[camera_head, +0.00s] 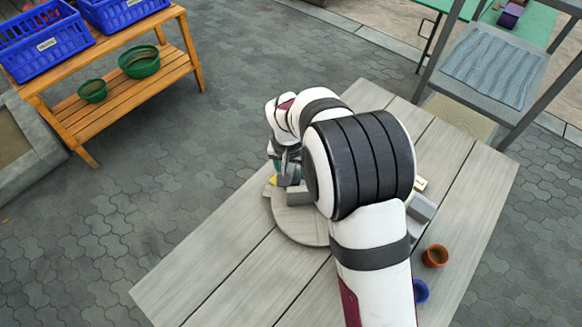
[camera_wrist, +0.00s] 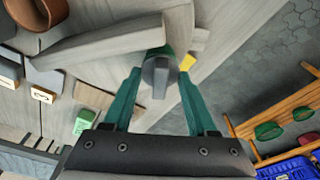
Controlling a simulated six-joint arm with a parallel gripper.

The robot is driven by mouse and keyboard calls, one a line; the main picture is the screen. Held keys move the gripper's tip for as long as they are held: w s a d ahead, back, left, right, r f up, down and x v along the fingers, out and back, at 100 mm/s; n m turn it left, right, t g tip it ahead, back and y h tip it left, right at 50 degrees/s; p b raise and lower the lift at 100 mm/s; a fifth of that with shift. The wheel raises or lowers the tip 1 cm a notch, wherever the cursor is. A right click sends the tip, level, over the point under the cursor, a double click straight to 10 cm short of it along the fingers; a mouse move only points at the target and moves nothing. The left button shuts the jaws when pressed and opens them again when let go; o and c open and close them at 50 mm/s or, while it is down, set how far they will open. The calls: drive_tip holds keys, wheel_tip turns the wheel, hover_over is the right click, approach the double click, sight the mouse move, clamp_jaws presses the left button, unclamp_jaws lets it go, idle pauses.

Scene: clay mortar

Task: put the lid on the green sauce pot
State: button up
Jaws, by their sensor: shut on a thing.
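My gripper (camera_wrist: 160,76) is shut on a small round grey lid (camera_wrist: 151,73) with a bar-like handle, between its two teal fingers in the wrist view. A green rim, seemingly the green sauce pot (camera_wrist: 161,50), shows just beyond the lid. The lid overlaps it in this view, and I cannot tell whether the two touch. In the head view my gripper (camera_head: 287,168) is over the left side of the round board, with a bit of green beside it. My arm hides most of the pot and lid there.
Grey blocks (camera_wrist: 110,42) lie close to the pot on the round board (camera_head: 296,225). A yellow piece (camera_wrist: 187,62) is right beside it. An orange cup (camera_head: 435,255) and a blue cup (camera_head: 421,291) stand at the table's right. The table's front left (camera_head: 215,275) is clear.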

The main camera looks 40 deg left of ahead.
drive_tip(key=o, duration=1.5)
drive_tip(key=shift+r, duration=3.5)
wheel_tip(320, 180, up, 5)
drive_tip(key=shift+c, duration=0.3)
drive_tip(key=c, duration=1.4)
